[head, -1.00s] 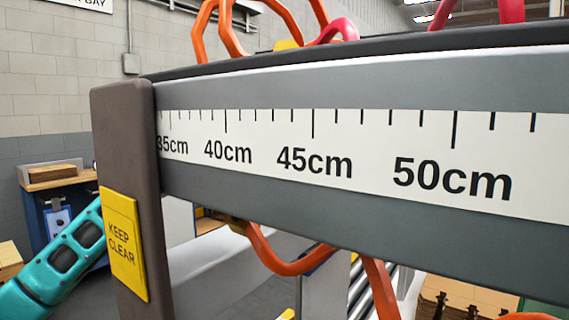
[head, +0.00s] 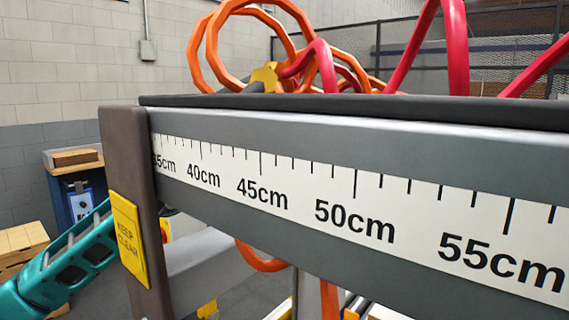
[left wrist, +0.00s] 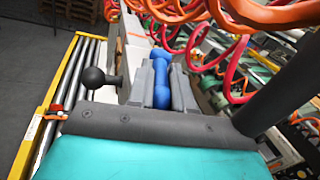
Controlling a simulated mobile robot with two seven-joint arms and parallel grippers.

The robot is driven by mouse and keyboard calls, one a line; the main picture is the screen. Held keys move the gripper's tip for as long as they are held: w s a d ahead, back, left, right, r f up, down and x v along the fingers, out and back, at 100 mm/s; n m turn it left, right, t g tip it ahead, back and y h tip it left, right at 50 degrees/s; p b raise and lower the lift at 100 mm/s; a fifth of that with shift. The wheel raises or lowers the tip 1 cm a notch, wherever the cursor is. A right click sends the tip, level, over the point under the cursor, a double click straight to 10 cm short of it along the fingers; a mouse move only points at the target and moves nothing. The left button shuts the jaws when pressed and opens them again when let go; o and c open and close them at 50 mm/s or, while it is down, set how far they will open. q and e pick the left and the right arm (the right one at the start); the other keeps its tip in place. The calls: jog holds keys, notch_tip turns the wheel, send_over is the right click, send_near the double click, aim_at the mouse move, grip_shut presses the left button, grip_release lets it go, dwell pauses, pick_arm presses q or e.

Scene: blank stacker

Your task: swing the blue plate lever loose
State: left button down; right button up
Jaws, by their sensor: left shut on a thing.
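In the left wrist view, my left gripper (left wrist: 161,68) has its two grey fingers closed on a blue lever (left wrist: 161,95). The blue lever shows between the fingers, with a rounded blue top. The rest of it and its mount are hidden by the gripper. In the head view, my teal left arm (head: 75,262) comes in from the left and passes behind a dark post, so its gripper is hidden there. My right gripper is in neither view.
A grey beam with a centimetre scale (head: 340,205) crosses the head view close up. Its brown post (head: 128,165) bears a yellow "KEEP CLEAR" sign (head: 129,240). A black ball knob (left wrist: 94,77) stands left of the fingers. Orange and red coiled hoses (left wrist: 235,55) hang at right.

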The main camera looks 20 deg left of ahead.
pick_arm(q)
jog(key=shift+f, duration=0.1)
jog(key=c, duration=1)
grip_release()
jog(key=shift+c, duration=0.2)
jog(key=b+v, duration=0.4)
jog(key=v, duration=0.9)
jog(key=shift+c, duration=0.3)
